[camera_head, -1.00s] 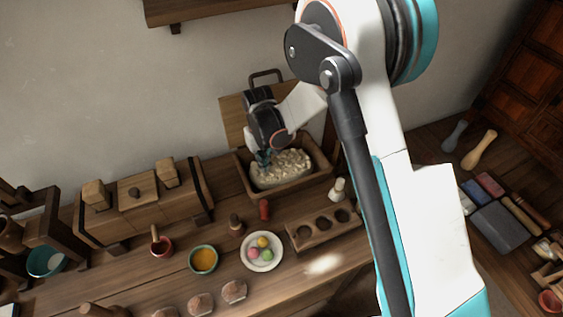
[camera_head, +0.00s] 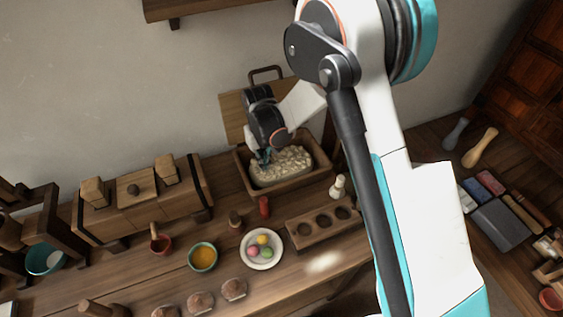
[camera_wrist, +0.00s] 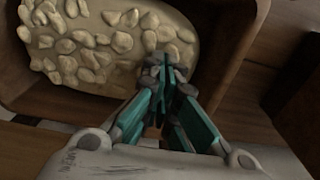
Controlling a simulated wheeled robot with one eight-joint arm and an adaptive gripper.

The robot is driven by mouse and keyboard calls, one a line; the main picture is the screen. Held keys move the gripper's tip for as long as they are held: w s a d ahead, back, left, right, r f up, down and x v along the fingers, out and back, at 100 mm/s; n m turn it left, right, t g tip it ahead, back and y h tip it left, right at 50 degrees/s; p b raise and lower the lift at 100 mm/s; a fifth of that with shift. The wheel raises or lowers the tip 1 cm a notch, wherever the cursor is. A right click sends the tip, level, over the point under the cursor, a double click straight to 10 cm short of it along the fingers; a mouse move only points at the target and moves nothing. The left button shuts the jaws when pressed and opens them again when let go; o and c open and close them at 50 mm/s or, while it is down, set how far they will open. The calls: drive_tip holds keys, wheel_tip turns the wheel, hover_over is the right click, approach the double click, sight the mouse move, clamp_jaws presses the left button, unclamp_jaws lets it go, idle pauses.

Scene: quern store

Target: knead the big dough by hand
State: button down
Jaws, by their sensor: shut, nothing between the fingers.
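The big dough (camera_head: 283,167) is a pale oval mass with a lumpy, flake-covered top. It lies in a wooden trough (camera_head: 322,163) at the back of the bench. It also shows in the wrist view (camera_wrist: 95,50), filling the upper left inside the trough (camera_wrist: 225,60). My gripper (camera_head: 264,158) is at the left end of the dough in the head view. In the wrist view my gripper (camera_wrist: 165,68) is shut and empty, its teal fingers together at the dough's edge. I cannot tell whether the fingertips press into it.
Wooden boxes (camera_head: 115,224) stand left. A board (camera_head: 232,113) leans behind.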

drive_tip(key=shift+f+b, duration=0.6)
drive_tip(key=shift+f, duration=0.4)
drive_tip(key=shift+r, duration=0.25)
drive_tip(key=shift+r+p, duration=0.8)
drive_tip(key=shift+r, duration=0.5)
wheel_tip(320, 180, up, 6)
drive_tip(key=p, duration=0.3)
